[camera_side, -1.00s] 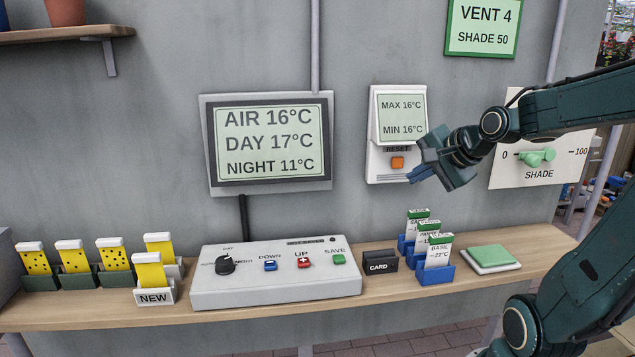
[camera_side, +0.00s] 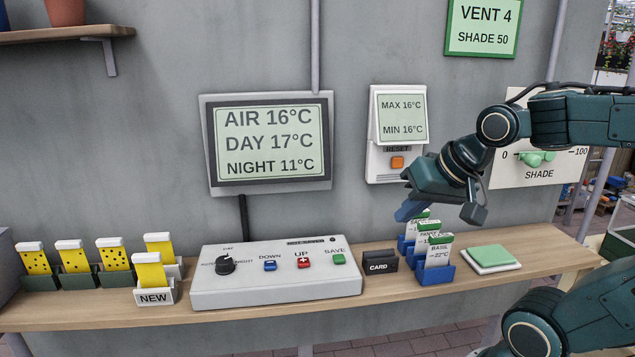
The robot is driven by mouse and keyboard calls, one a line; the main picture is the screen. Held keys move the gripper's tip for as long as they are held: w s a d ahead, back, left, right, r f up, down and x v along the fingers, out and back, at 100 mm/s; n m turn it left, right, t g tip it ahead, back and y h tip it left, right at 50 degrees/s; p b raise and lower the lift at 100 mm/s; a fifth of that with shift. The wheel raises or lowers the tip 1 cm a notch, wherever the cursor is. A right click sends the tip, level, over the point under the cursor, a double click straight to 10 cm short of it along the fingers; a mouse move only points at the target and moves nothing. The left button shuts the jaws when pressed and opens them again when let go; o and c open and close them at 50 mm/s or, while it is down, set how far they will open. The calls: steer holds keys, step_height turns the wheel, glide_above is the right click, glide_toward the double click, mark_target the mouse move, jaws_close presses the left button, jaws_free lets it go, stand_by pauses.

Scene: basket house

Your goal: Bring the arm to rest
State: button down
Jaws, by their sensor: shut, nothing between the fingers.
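My gripper (camera_side: 440,192) is shut and empty. It points down in the air, in front of the wall and just above the row of seed cards. The arm reaches in from the right, bent, with its wrist in front of the wall between the MAX/MIN thermometer box (camera_side: 383,172) and the shade scale (camera_side: 513,180). The gripper overlaps the top of the rear cards in the picture; I cannot tell the exact gap to them. The front card, BASIL (camera_side: 438,256), stands upright in a blue holder (camera_side: 436,276).
On the wooden shelf (camera_side: 90,315) stand a grey control box (camera_side: 275,293) with knob and buttons, a CARD block (camera_side: 380,262), a green pad (camera_side: 492,256), and several yellow cards (camera_side: 73,256) at left. A wall display (camera_side: 268,188) hangs behind. Open air lies left of the gripper.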

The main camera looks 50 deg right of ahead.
steer(key=s+a+n+g+y, duration=0.1)
steer(key=s+a+n, duration=0.3)
steer(key=n, duration=0.3)
steer(key=shift+s+a+f, duration=0.35)
steer(key=shift+s, duration=0.2)
stand_by(0.4)
